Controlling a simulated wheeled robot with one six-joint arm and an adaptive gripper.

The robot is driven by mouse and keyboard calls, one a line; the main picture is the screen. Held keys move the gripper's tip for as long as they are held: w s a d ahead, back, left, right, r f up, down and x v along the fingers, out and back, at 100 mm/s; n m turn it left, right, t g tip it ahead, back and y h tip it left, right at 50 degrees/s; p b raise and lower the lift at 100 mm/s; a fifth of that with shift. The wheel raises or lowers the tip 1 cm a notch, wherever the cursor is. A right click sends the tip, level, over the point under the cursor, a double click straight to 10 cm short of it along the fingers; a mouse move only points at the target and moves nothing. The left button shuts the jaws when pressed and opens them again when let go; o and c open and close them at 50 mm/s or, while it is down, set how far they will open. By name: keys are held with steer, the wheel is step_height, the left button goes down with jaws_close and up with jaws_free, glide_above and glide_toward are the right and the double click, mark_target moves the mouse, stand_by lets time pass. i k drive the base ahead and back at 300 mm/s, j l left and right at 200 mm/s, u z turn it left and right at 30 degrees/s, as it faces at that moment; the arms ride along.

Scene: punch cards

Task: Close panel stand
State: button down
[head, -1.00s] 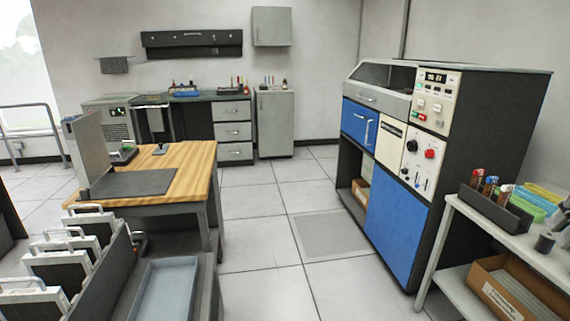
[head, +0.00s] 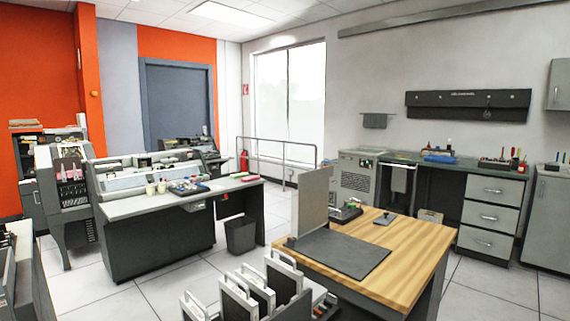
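What looks like the panel stand is an upright light-grey panel (head: 312,204) at the left edge of a dark flat mat (head: 338,254). Both are on the wooden-topped table (head: 400,262) at right of centre in the head view. The panel stands roughly vertical, its lower edge at the mat. A small device with coloured parts (head: 345,211) and a small dark object (head: 384,219) sit on the table behind the mat. My gripper is not in view.
A rack of handled panels (head: 262,290) stands in front of the table. A long desk (head: 160,236) with machines is at left, a waste bin (head: 240,235) beside it. A workbench (head: 440,168) and drawers (head: 487,215) line the back wall. Tiled floor between desk and table is open.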

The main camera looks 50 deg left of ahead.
mark_target(309, 204)
steer(key=i+u, duration=0.4)
steer(key=i+l+u, duration=0.15)
steer(key=u, duration=0.25)
steer(key=i+l+u, duration=0.2)
steer(key=u, duration=0.25)
steer(key=i+l+u, duration=0.4)
steer(key=l+u, duration=0.25)
steer(key=u, duration=0.15)
steer(key=i, duration=0.05)
